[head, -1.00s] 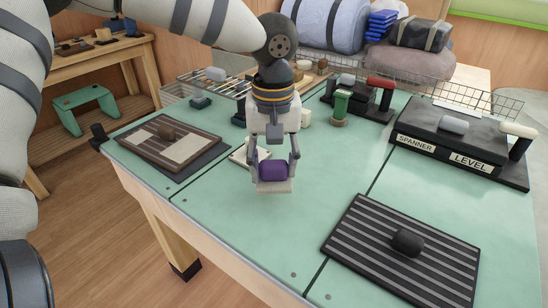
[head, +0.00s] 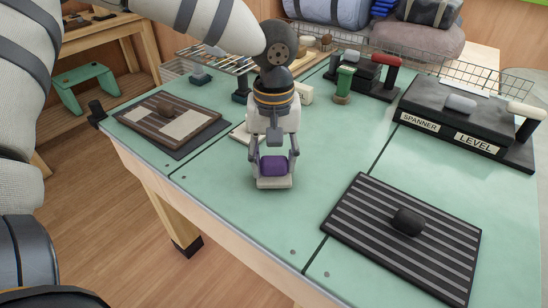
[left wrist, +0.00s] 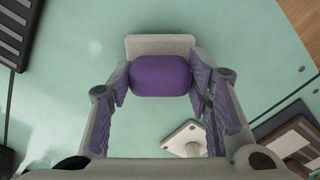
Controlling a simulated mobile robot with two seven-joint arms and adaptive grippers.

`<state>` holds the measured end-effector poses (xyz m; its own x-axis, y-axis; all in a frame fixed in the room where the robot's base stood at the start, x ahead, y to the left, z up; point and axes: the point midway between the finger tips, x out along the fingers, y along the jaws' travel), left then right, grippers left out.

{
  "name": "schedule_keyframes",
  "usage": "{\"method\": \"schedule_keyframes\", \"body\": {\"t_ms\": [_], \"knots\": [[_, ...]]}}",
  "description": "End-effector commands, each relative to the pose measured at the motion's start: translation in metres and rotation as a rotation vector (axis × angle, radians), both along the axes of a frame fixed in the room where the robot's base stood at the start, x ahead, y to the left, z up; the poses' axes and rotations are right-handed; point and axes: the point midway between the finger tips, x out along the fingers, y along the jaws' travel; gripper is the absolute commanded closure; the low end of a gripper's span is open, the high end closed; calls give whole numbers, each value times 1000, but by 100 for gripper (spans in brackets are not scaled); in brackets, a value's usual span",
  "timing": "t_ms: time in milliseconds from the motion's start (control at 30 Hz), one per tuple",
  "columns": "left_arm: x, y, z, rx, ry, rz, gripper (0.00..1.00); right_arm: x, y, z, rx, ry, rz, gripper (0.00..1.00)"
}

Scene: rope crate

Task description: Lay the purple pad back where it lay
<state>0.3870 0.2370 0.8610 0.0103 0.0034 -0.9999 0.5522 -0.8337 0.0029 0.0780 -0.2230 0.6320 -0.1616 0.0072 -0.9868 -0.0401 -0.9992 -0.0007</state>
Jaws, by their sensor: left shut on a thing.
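The purple pad shows as a purple grip block (head: 274,166) on a pale flat plate (head: 274,184). My left gripper (head: 274,160) points down and is shut on the purple block, one finger at each side. In the left wrist view the purple block (left wrist: 160,75) lies between the fingertips, with the pale plate (left wrist: 160,44) reaching past it. The pad is over the green bench top near its front edge. I cannot tell whether the plate touches the bench. My right gripper is out of view.
A striped black mat with a dark knob (head: 408,221) lies at the right, and a brown board (head: 190,121) at the left. A pale plate (left wrist: 186,137) lies near the gripper. Labelled black holders (head: 462,125) stand at the back right. Bench between gripper and striped mat is bare.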

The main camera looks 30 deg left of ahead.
Motion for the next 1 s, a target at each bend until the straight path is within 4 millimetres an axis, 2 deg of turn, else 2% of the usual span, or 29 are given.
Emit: {"method": "schedule_keyframes", "body": {"t_ms": [567, 600, 700, 1000], "knots": [[0, 0, -9, 0, 0, 1, 81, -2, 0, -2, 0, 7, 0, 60], [0, 0, -9, 0, 0, 1, 50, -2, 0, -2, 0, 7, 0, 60], [0, 0, -9, 0, 0, 1, 31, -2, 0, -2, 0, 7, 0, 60], [0, 0, -9, 0, 0, 0, 31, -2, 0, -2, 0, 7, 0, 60]]}}
